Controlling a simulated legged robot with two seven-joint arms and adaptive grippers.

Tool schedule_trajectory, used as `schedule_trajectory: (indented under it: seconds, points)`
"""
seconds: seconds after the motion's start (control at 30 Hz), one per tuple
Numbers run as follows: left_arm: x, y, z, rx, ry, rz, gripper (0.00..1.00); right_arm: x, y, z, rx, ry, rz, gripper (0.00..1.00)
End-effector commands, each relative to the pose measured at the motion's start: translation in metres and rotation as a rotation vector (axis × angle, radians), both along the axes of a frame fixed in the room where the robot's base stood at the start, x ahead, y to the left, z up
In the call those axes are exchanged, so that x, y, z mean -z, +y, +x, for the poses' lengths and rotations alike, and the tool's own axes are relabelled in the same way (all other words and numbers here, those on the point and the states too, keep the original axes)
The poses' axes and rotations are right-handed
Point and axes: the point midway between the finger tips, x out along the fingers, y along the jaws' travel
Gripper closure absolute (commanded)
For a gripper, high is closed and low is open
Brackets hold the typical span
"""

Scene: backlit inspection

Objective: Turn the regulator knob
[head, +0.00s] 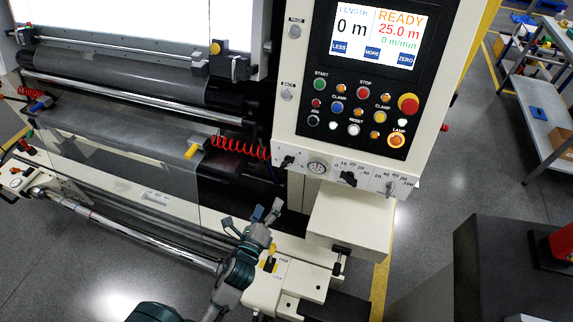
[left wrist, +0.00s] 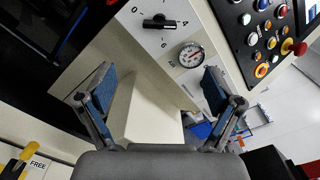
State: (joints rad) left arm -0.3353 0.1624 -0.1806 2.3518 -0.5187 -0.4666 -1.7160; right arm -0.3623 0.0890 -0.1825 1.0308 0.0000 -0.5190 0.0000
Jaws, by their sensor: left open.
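The black regulator knob (head: 287,161) sits on the lower white strip of the control panel, just left of a round pressure gauge (head: 317,167). In the left wrist view the knob (left wrist: 158,22) shows at the top, its bar lying roughly across the picture, with numbers printed around it. The gauge (left wrist: 191,54) is below and right of it there. My left gripper (head: 252,216) is open and empty, below and left of the knob and apart from it. In the left wrist view its two blue-padded fingers (left wrist: 153,88) are spread wide. My right gripper is not in view.
A second black knob (head: 348,178) with a numbered scale is right of the gauge. Coloured buttons (head: 365,115) and a screen (head: 372,38) are above. A white box (head: 348,222) juts out below the panel. A red coiled hose (head: 240,146) and rollers lie left.

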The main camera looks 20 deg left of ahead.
Motion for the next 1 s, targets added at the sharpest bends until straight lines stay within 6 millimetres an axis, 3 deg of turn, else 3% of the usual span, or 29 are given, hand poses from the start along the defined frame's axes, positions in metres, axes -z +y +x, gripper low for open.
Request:
schedule_trajectory:
  seconds: [0.17,0.6,0.8,1.0]
  points:
    - [-0.002,0.000,0.030,-0.001,-0.002,-0.002,0.08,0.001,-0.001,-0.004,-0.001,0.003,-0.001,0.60]
    - [0.000,0.000,0.132,-0.003,0.002,-0.007,0.08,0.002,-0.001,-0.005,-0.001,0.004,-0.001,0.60]
    - [0.001,0.000,0.159,-0.001,0.003,-0.006,0.08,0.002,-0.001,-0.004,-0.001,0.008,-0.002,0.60]
    - [0.000,0.000,0.168,0.000,0.004,-0.006,0.08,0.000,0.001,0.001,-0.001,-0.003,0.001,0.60]
